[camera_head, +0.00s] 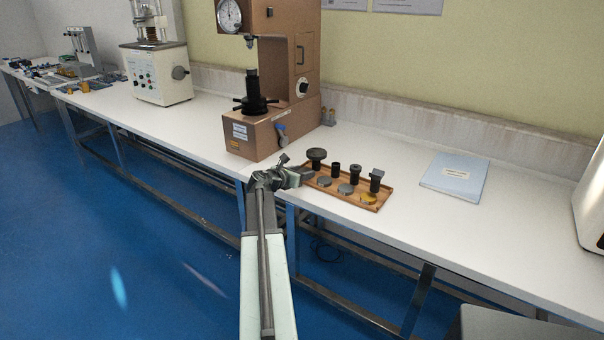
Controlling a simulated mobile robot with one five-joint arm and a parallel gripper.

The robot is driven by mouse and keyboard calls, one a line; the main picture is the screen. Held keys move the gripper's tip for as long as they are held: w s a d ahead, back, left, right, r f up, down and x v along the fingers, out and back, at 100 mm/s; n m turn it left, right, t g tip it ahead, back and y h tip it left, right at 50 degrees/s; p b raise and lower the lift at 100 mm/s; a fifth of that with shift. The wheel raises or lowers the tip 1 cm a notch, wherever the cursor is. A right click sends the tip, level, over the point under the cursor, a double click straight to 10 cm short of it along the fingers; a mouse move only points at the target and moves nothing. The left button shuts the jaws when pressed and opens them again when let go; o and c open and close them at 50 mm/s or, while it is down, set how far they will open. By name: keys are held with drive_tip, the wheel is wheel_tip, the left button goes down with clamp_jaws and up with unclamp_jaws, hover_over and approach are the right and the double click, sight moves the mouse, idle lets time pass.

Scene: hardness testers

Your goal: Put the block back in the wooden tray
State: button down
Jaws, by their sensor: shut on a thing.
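The wooden tray (331,200) lies on the white bench right of the brown hardness tester. Dark cylindrical pieces stand in its back row, and grey and yellow discs lie along its front. My gripper (297,170) is at the tray's left end, over the bench's front edge. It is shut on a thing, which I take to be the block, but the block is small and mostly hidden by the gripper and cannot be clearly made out. From this view I cannot tell the height of the gripper above the tray.
The brown hardness tester (254,134) stands close behind and left of my gripper. A pale blue folder (454,176) lies to the right of the tray, with clear bench between. A cream tester (158,77) stands farther left. A white machine (592,200) is at the right edge.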

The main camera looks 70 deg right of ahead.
drive_tip(key=shift+a+f+b, duration=0.1)
drive_tip(key=shift+f+b, duration=0.25)
drive_tip(key=c, duration=0.6)
unclamp_jaws()
drive_tip(key=shift+c, duration=1)
drive_tip(key=shift+w, duration=0.1)
drive_tip(key=a+r+p, duration=0.1)
drive_tip(key=a, duration=0.1)
drive_tip(key=w+a+r+p, duration=0.1)
drive_tip(key=a, duration=0.1)
drive_tip(key=a+r+p, duration=0.2)
drive_tip(key=shift+w, duration=0.2)
drive_tip(key=shift+a+r, duration=0.1)
drive_tip(key=shift+a, duration=0.15)
